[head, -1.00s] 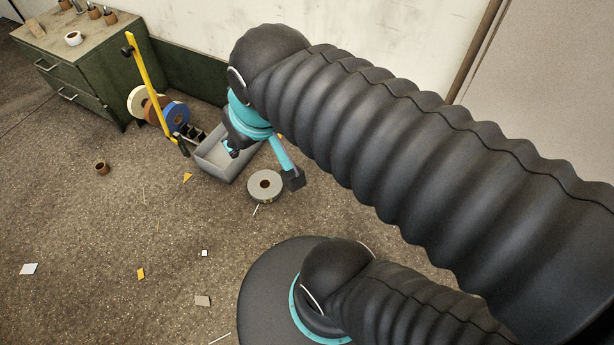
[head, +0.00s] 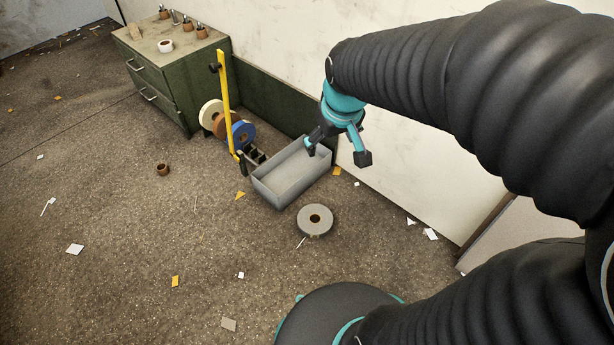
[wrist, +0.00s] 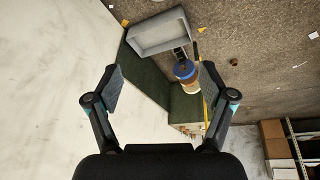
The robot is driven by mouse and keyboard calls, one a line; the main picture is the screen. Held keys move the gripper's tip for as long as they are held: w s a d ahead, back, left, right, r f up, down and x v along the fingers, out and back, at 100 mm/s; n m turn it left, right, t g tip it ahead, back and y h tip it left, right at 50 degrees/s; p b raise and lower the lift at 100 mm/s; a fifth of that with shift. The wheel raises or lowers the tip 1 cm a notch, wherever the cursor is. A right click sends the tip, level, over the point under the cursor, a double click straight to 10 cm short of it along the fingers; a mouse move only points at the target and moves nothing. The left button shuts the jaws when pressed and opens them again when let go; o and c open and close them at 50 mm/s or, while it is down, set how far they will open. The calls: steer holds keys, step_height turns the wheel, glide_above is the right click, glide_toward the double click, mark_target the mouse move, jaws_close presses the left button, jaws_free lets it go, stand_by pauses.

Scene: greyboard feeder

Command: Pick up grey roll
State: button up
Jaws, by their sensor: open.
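The grey roll (head: 315,221) lies flat on the floor in the head view, a wide ring with a dark brown core. I cannot make out the roll in the wrist view. My gripper (head: 337,155) is open and empty, above the far right end of the bin in the picture, up and to the right of the roll and not touching it. In the wrist view its two fingers (wrist: 158,88) are spread wide with nothing between them.
The grey bin (head: 262,188) sits by the wall, also seen in the wrist view (wrist: 135,43). A yellow post (head: 224,105) and a blue roll (head: 243,134) stand left of it. A green cabinet (head: 196,90) is behind. Paper scraps litter the mostly open floor.

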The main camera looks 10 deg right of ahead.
steer(key=w+f+n+g+b, duration=0.1)
steer(key=w+f+n, duration=0.1)
steer(key=w+f, duration=0.8)
steer(key=n+g+b, duration=0.3)
glide_above(308, 226)
steer(key=f, duration=4.1)
steer(key=shift+w+a+f, duration=0.15)
steer(key=shift+w+f, duration=0.1)
steer(key=shift+f, duration=0.15)
steer(key=shift+s+f+b, duration=0.15)
steer(key=shift+f+b, duration=0.05)
steer(key=shift+f, duration=1.35)
steer(key=shift+s+f+b, duration=0.15)
steer(key=shift+f, duration=1.35)
steer(key=shift+c, duration=0.3)
jaws_close()
